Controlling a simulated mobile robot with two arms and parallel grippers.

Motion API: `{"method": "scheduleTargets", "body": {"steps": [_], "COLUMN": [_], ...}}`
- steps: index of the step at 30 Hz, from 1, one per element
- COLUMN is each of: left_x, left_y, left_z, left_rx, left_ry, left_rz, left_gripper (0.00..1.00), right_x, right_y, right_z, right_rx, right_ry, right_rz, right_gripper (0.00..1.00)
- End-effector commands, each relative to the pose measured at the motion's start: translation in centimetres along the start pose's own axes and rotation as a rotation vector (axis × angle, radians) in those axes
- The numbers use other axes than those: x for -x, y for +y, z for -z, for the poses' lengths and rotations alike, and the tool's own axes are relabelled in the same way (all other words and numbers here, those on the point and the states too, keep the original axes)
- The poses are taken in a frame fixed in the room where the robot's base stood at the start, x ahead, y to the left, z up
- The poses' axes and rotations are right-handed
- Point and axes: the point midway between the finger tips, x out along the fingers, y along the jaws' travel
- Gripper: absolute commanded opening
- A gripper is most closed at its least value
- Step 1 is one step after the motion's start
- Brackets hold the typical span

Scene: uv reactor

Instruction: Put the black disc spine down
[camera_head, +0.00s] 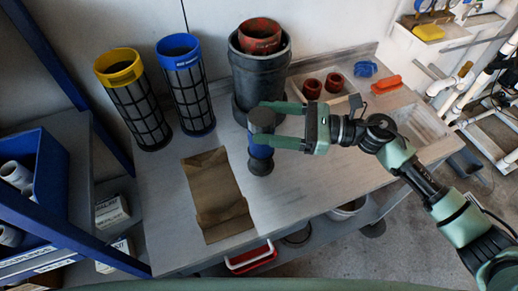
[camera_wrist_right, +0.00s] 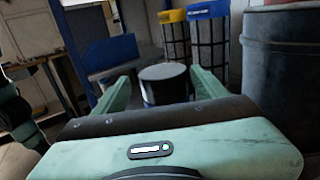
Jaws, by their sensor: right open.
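The black disc spine (camera_head: 261,151) stands upright on the worktable (camera_head: 295,190), with a dark round top, a blue band and a dark base. Its dark top also shows in the right wrist view (camera_wrist_right: 164,73). My right gripper (camera_head: 261,122) is open, with one finger on each side of the spine's upper part. In the right wrist view the fingers (camera_wrist_right: 163,82) show apart with the spine between them. I cannot tell if either finger touches it. My left gripper is not in view.
A yellow-rimmed cage filter (camera_head: 137,105) and a blue-rimmed one (camera_head: 188,90) stand at the back left. A dark bucket (camera_head: 258,75) stands behind the spine. Brown paper (camera_head: 215,185) lies to its left. Red cups (camera_head: 312,89) and an orange block (camera_head: 386,85) are at the right.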

Motion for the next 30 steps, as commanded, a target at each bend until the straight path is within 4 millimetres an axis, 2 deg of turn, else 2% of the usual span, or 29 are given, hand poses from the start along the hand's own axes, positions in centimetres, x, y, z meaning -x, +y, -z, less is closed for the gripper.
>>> {"method": "scheduleTargets", "body": {"steps": [6, 9, 18, 19, 26, 27, 30], "left_x": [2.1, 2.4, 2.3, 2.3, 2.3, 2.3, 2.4], "left_y": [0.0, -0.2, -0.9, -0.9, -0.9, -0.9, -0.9], "left_z": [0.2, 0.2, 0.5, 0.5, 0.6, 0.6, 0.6], "left_rx": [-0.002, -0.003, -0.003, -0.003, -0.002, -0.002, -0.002], "left_ry": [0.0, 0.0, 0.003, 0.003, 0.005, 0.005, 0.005], "left_rz": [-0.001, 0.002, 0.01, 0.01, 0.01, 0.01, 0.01], "left_gripper": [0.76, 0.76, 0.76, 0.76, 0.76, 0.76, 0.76], "right_x": [-3.3, -4.5, -5.0, -5.0, -5.0, -5.0, -5.0], "right_y": [-0.5, -0.5, -0.5, -0.5, -0.5, -0.5, -0.5], "right_z": [-0.3, -0.1, 0.3, 0.3, 0.2, 0.2, 0.1], "right_rx": [-0.001, -0.002, -0.001, -0.001, -0.001, -0.001, 0.0], "right_ry": [-0.003, -0.003, 0.0, 0.0, 0.0, -0.001, -0.003], "right_rz": [-0.002, 0.0, 0.001, 0.001, 0.001, 0.001, 0.001], "right_gripper": [0.73, 0.73, 0.73, 0.7, 0.06, 0.0, 0.0]}}
